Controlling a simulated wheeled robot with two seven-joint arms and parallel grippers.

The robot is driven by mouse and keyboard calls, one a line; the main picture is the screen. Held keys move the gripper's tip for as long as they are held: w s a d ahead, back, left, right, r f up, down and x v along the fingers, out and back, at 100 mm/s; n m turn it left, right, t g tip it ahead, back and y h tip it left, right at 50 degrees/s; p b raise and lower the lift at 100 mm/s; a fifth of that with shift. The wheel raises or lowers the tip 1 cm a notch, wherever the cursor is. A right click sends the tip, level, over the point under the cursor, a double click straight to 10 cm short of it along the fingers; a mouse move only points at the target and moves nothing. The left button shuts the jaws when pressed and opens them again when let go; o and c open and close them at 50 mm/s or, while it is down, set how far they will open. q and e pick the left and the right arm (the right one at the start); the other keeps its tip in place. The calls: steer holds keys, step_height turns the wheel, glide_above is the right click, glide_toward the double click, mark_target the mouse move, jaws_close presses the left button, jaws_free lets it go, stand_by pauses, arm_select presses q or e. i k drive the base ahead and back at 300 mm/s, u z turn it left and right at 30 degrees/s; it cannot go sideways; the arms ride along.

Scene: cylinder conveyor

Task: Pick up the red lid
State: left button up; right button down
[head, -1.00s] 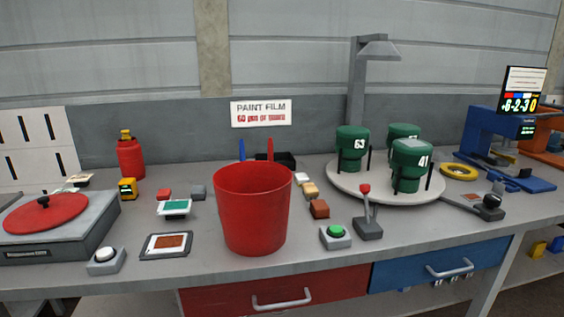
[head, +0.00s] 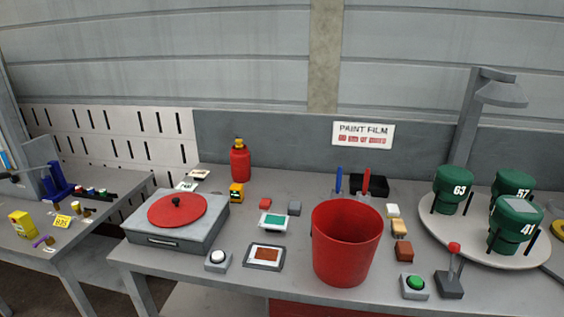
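The red lid (head: 177,210) is a flat round disc with a small black knob in its middle. It lies flat on top of a grey box-shaped unit (head: 150,236) at the left end of the workbench. The whole lid shows and nothing covers it. Neither of my grippers is in the head view.
A red bucket (head: 346,243) stands at the front of the bench, right of the lid. A white-button box (head: 218,259) and a framed brown sample (head: 265,257) lie between them. A red bottle (head: 240,164) stands behind. Green canisters (head: 453,190) stand on a round platform at right.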

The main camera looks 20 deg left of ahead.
mark_target(180, 209)
steer(key=u, duration=1.4)
